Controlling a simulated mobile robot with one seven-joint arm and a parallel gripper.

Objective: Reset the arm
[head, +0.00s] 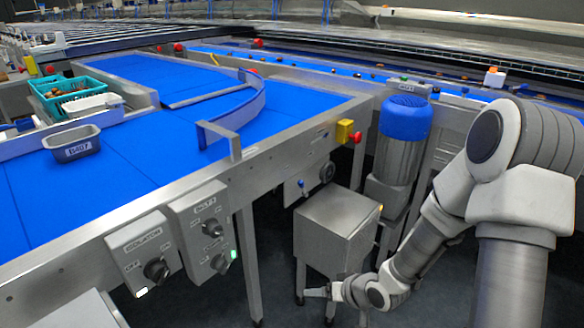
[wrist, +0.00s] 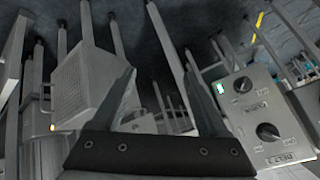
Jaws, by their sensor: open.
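My arm reaches down at the right of the head view, with my gripper (head: 317,302) low beside the grey metal box on legs (head: 335,235). The gripper is small there and its fingers are partly hard to make out. In the wrist view my gripper (wrist: 159,72) shows two dark fingers spread apart with nothing between them. Beyond the fingers are dark floor and metal legs.
A blue conveyor (head: 110,190) with a metal frame fills the left. An isolator switch box (head: 146,255) and a belt switch box (head: 205,230) hang on its side. A blue-topped motor (head: 405,117) stands near my arm. A grey labelled bin (head: 72,150) sits on the belt.

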